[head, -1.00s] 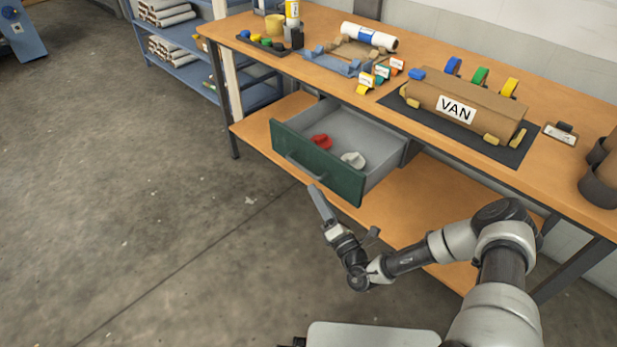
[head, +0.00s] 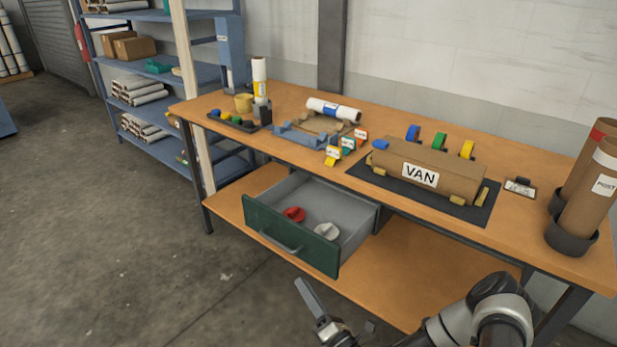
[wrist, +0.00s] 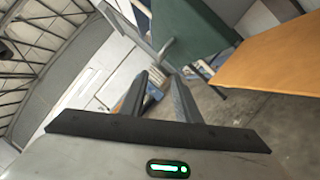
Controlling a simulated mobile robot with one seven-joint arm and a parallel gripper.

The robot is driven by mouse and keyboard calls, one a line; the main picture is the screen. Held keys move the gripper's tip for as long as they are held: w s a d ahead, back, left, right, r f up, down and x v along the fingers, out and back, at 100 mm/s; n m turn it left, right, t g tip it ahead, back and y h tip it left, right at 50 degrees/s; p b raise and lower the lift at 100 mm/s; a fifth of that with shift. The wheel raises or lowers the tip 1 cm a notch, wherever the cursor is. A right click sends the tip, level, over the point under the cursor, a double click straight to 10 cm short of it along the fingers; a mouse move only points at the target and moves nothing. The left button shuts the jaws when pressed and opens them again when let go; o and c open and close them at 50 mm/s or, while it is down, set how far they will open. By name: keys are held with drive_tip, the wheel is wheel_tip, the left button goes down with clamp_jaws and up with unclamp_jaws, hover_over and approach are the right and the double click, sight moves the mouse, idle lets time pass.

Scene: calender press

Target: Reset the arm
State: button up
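My gripper (head: 312,300) is at the bottom of the head view, in front of and below the open drawer. In the wrist view its two fingers (wrist: 158,88) stand apart with nothing between them, so it is open and empty. The drawer (head: 290,237) has a green front and hangs pulled out under the bench. My gripper looks apart from the drawer. Most of my arm is cut off by the lower picture edge.
The wooden bench (head: 330,182) carries a brown parcel marked VAN (head: 445,180) on a dark mat, tape rolls, a blue holder (head: 305,136) and tall tubes (head: 590,195) at right. A lower shelf (head: 400,262) runs beneath. Open floor (head: 130,250) lies to the left.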

drive_tip(key=s+a+r+n+g, duration=0.1)
drive_tip(key=s+r+n+g, duration=0.75)
drive_tip(key=n, duration=0.65)
drive_tip(key=s+a+r+n+g, duration=0.1)
drive_tip(key=s+r+n+g, duration=0.5)
drive_tip(key=r+n+g, duration=0.7)
drive_tip(key=s+d+r+n+t+h, duration=0.4)
drive_tip(key=d+r+n+t+h, duration=0.15)
drive_tip(key=d+r+n, duration=0.2)
drive_tip(key=s+d+r+n+t+h, duration=0.5)
drive_tip(key=d+r+n+h, duration=0.1)
drive_tip(key=d+r, duration=0.3)
wheel_tip(320, 180, up, 16)
drive_tip(key=p, duration=1.6)
drive_tip(key=shift+w, duration=0.15)
drive_tip(key=shift+d+m, duration=0.15)
drive_tip(key=shift+m, duration=0.1)
